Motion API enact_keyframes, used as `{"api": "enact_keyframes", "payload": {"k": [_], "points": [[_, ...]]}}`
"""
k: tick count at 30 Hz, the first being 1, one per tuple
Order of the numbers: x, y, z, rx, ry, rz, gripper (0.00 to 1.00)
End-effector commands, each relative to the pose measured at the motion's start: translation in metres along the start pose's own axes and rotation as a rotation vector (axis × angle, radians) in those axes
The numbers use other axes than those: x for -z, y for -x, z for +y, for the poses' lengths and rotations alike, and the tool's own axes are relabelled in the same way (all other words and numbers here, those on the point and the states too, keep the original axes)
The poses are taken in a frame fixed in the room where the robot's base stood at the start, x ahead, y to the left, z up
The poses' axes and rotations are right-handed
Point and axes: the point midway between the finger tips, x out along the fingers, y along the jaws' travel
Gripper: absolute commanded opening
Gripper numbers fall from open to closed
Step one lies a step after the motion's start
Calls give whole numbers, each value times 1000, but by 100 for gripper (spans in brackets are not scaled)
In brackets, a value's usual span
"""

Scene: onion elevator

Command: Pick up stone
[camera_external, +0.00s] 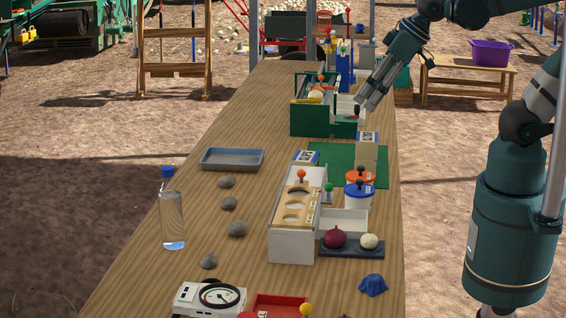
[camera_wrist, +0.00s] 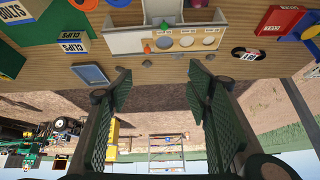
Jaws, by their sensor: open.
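Several grey, rounded stones lie in a loose row on the wooden table, left of the white sorter box. In the external view, the far stone (camera_external: 227,182) is near the grey tray, with another stone (camera_external: 228,203) below it. A larger stone (camera_external: 237,228) and a near stone (camera_external: 208,261) lie closer to the camera. In the wrist view, a small stone (camera_wrist: 147,63) shows near the table edge. My gripper (camera_external: 361,108) is above the far right of the table, by the green box, apart from the stones. Its fingers (camera_wrist: 160,72) are spread and empty.
A water bottle (camera_external: 172,215) stands left of the stones. The grey tray (camera_external: 231,159) lies beyond them. The white sorter box (camera_external: 292,242) stands to their right.

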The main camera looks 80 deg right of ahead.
Motion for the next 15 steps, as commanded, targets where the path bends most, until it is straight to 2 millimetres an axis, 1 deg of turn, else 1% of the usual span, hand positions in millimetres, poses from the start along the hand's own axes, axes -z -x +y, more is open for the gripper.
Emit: {"api": "enact_keyframes", "payload": {"k": [1, 8, 15], "points": [[6, -4, -2, -1, -12, -8, 50], [28, -21, -7, -10, -85, -50, 50], [50, -43, -14, -24, -159, -91, 50]]}}
